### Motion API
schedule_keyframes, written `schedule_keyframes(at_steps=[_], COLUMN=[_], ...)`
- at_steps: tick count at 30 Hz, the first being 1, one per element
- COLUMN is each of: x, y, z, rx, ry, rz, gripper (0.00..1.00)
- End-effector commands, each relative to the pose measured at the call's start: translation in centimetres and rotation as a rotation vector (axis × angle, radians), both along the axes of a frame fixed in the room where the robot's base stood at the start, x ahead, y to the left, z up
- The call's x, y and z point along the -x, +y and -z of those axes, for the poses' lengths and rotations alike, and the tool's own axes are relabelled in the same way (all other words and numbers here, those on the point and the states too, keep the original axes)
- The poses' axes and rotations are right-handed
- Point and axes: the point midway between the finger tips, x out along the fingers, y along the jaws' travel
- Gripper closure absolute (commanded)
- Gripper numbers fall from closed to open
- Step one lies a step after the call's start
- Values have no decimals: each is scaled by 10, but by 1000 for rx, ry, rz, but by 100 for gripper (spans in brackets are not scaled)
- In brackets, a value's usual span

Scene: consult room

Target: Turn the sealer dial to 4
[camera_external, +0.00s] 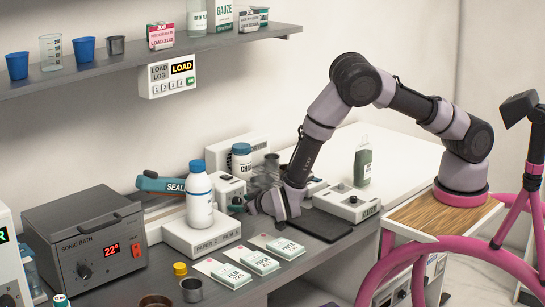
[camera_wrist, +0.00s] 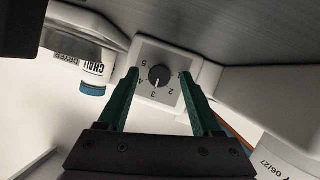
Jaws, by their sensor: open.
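The sealer (camera_external: 160,184) has a teal arm lettered "SEAL" and stands on the bench, partly behind a white bottle. In the wrist view its dial (camera_wrist: 160,76) is a round dark knob on a pale square face with the numbers 1 to 5 around it. My gripper (camera_wrist: 160,74) is open, with one green finger on each side of the dial in the picture. I cannot tell whether they touch it. In the external view my gripper (camera_external: 238,204) is low over the bench, beside the sealer's box, and the dial is hidden.
A white control box (camera_external: 346,203) and a dark pad (camera_external: 303,226) are on the right. Paper packets (camera_external: 252,262) lie in front.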

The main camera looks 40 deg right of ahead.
Motion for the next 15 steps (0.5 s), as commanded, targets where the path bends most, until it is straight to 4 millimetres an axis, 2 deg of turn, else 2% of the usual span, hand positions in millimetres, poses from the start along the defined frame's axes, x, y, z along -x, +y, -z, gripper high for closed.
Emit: schedule_keyframes(at_steps=[1, 3, 6, 15], x=[0, 0, 0, 0], y=[0, 0, 0, 0], z=[0, 0, 0, 0], rx=[0, 0, 0, -23], ry=[0, 0, 0, 0], rz=[0, 0, 0, 0], gripper=[41, 68, 100, 100])
